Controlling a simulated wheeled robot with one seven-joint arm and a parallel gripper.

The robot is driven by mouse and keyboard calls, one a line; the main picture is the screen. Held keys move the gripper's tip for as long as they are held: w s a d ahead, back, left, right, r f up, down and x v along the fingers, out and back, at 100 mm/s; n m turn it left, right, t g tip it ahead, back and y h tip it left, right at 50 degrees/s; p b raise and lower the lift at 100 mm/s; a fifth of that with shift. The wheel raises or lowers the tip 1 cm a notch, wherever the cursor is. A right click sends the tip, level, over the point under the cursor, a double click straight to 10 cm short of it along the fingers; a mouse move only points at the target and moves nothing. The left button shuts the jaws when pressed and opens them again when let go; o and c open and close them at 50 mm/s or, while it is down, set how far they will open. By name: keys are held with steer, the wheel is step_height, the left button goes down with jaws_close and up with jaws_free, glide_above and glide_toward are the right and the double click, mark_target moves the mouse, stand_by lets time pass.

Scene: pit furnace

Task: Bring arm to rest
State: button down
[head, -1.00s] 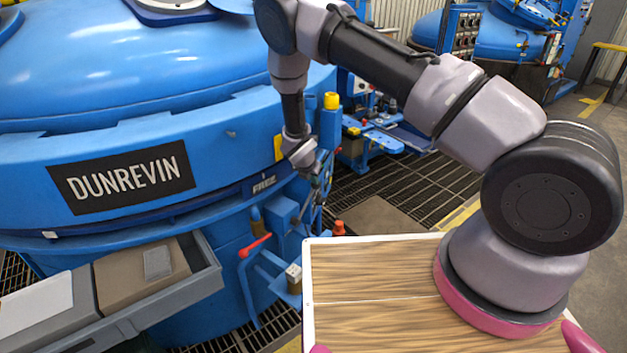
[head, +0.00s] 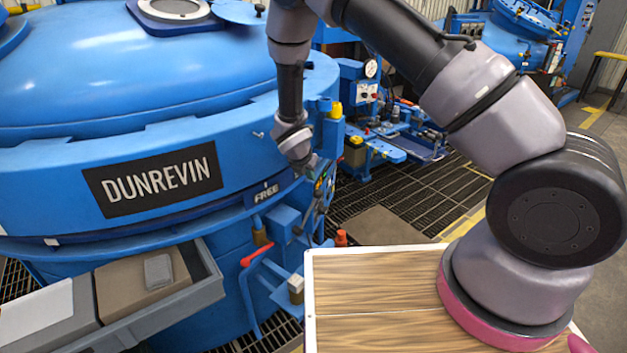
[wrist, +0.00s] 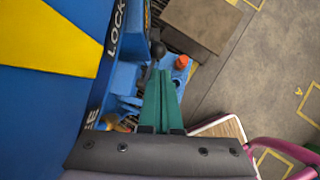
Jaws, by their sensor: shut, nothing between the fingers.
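My arm reaches from the right across the top of the head view, bent, with its wrist hanging down beside the blue furnace (head: 60,190). A dark lever with a black knob (wrist: 157,49) shows just beyond the fingertips. I cannot tell whether the fingers touch it.
A red-handled lever (head: 256,250) and a grey open tray (head: 208,282) stick out from the furnace's front. A valve and gauge stand (head: 362,95) is behind my wrist. Floor grating (head: 420,190) is open to the right. A second blue furnace (head: 500,45) stands at the back.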

steer(key=shift+s+a+r, duration=0.1)
steer(key=shift+r, duration=0.05)
steer(key=w+d+r+m, duration=0.1)
steer(key=d+r+m, duration=0.4)
steer(key=r, duration=0.3)
steer(key=d+r+m, duration=0.4)
steer(key=r, duration=0.5)
steer(key=s+d+r+m+g, duration=0.1)
steer(key=s+d+r+m, duration=0.2)
steer(key=d+r+m, duration=0.3)
steer(key=s+d+r+m, duration=0.3)
steer(key=d+r+m, duration=0.1)
steer(key=r, duration=0.4)
steer(key=s+d+r+m+y, duration=0.1)
steer(key=s+r+m, duration=0.3)
steer(key=s, duration=0.3)
steer(key=s+d+r+m+t+y, duration=0.1)
steer(key=s+r+m+y, duration=0.1)
steer(key=s+r+m, duration=0.3)
steer(key=s+d+r+m+t+y, duration=0.1)
steer(key=s+r+m, duration=0.3)
steer(key=s, duration=0.7)
steer(key=shift+d+r+m+y, duration=0.3)
steer(key=shift+r+m, duration=0.1)
steer(key=shift+m, duration=0.8)
